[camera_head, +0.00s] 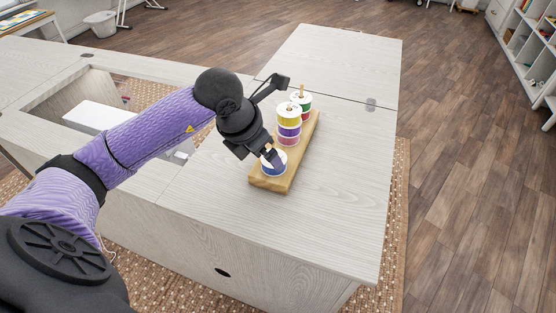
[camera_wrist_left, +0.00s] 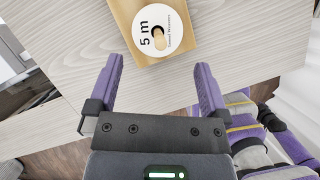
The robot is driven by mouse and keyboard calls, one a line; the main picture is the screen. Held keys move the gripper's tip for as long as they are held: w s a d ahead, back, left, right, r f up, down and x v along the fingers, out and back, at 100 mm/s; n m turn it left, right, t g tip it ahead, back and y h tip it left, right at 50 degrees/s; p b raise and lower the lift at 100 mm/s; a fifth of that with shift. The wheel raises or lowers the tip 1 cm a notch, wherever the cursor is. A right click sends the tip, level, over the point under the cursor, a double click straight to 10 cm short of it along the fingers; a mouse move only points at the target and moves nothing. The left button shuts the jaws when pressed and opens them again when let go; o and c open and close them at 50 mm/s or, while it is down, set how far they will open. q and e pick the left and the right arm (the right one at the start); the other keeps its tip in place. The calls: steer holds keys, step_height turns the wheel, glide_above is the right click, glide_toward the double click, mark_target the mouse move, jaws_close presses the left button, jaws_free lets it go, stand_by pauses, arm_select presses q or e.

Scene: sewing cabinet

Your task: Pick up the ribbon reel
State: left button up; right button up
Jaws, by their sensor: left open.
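A wooden board (camera_head: 270,183) with upright pegs stands on the pale table and holds several ribbon reels. A blue-sided reel (camera_head: 268,170) sits at its near end, partly hidden by a finger. A stack with yellow, purple and pink bands (camera_head: 289,124) is in the middle, and a green and red reel (camera_head: 304,105) is at the far end. My right gripper is out of view.
The pale tabletop (camera_head: 340,190) is clear to the right of the board. A cabinet opening with a white machine-like object (camera_head: 95,117) lies left, under my arm. Shelves (camera_head: 530,50) stand far right. A hinge (camera_head: 371,103) sits at the table's right edge.

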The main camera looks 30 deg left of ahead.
arm_select(q)
steer(key=b+x, duration=0.2)
steer(key=x, duration=0.2)
steer(key=shift+w+a+f, duration=0.15)
steer(key=shift+f, duration=0.15)
steer(key=shift+w+f+b, duration=0.2)
steer(key=shift+f+b, duration=0.1)
steer(key=shift+c, duration=0.3)
steer(key=c, duration=1)
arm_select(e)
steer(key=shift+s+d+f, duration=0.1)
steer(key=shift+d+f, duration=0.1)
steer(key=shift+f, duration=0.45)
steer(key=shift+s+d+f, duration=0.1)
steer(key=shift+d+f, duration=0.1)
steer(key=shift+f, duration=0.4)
arm_select(q)
steer(key=shift+r, duration=0.15)
steer(key=shift+r+p, duration=0.3)
steer(key=shift+r, duration=0.05)
step_height(320, 180, up, 17)
steer(key=p, duration=0.6)
steer(key=shift+r+p, duration=0.1)
steer(key=shift+p, duration=0.3)
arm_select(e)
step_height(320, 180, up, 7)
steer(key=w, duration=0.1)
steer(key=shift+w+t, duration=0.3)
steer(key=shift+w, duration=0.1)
